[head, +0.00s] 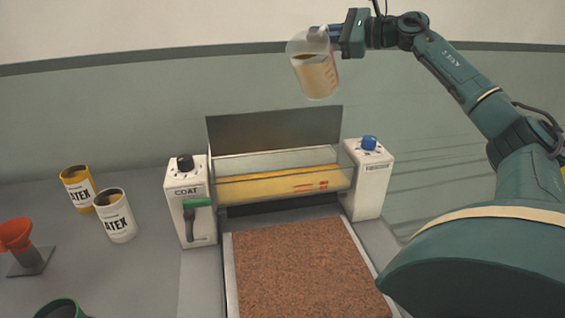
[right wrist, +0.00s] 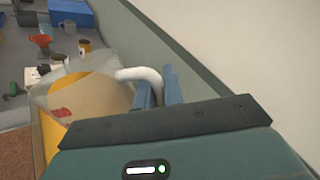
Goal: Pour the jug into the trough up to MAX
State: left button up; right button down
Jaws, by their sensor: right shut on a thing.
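The clear jug (head: 316,72) holds a tan liquid and hangs in the air above and behind the trough, slightly tilted. My right gripper (head: 335,38) is shut on the jug's handle. The right wrist view shows the white handle (right wrist: 140,76) between the blue fingers (right wrist: 158,90), with the jug (right wrist: 75,105) to their left. The clear-walled trough (head: 282,184) sits between two white housings and shows a yellow band with red markings at its right. The lettering is too small to read. No stream of liquid shows. My left gripper is not in view.
A brown mat (head: 305,270) lies in front. Two latex cans (head: 77,188) (head: 115,215) and a red funnel (head: 16,235) stand at left.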

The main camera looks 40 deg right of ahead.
aim_at(301, 38)
jog(key=shift+a+r, duration=0.2)
jog(key=shift+s+a, duration=0.1)
jog(key=shift+s+a+f+n+h+b, duration=0.15)
jog(key=shift+a+f+n+h+b, duration=0.25)
jog(key=shift+a+n+b, duration=0.4)
dwell(0.6)
jog(key=shift+n, duration=0.3)
jog(key=shift+s+a+r+n+p, duration=0.15)
jog(key=shift+a+r+n+p, duration=0.2)
jog(key=shift+n, duration=0.25)
dwell(0.8)
jog(key=shift+s+a+f+n+h, duration=0.1)
jog(key=shift+s+a+n+h, duration=0.1)
jog(key=shift+a+n, duration=0.45)
jog(key=shift+s+a+f+n+h, duration=0.1)
jog(key=shift+a+n+h, duration=0.1)
jog(key=shift+a+n, duration=0.45)
dwell(3.3)
